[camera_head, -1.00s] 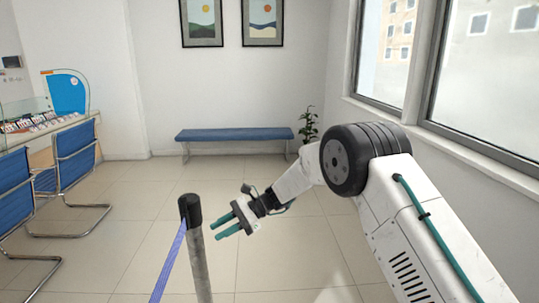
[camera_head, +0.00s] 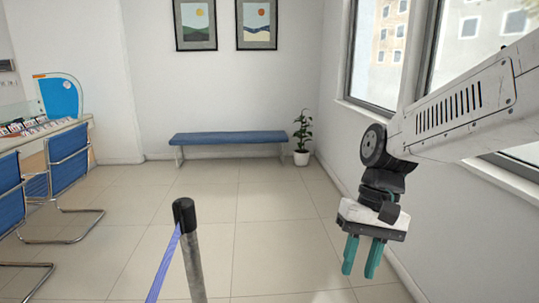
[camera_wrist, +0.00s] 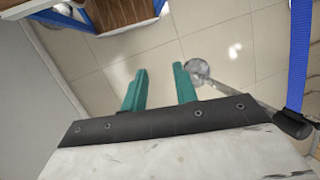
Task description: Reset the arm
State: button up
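My gripper (camera_head: 361,257) hangs at the right of the head view, its two teal fingers pointing down. The fingers stand apart with nothing between them. My arm reaches in from the right edge and folds down at the wrist. In the wrist view my gripper (camera_wrist: 160,82) also shows open and empty above the tiled floor.
A black-topped barrier post (camera_head: 190,250) with a blue belt (camera_head: 163,266) stands left of my gripper; the post also shows in the wrist view (camera_wrist: 292,124). A blue bench (camera_head: 228,138) and potted plant (camera_head: 302,140) are at the back. Blue chairs (camera_head: 68,158) stand by the counter (camera_head: 45,137) at left. The wall and windows are close on the right.

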jog(key=s+d+r+t+h, duration=0.1)
jog(key=s+d+t, duration=0.1)
jog(key=s+d, duration=0.3)
jog(key=s+d+r+t+h, duration=0.1)
jog(key=s+d+r+t, duration=0.1)
jog(key=s+d, duration=0.3)
jog(key=shift+s+d+r+t, duration=0.15)
jog(key=shift+s+r+t, duration=0.15)
jog(key=shift+s, duration=1.5)
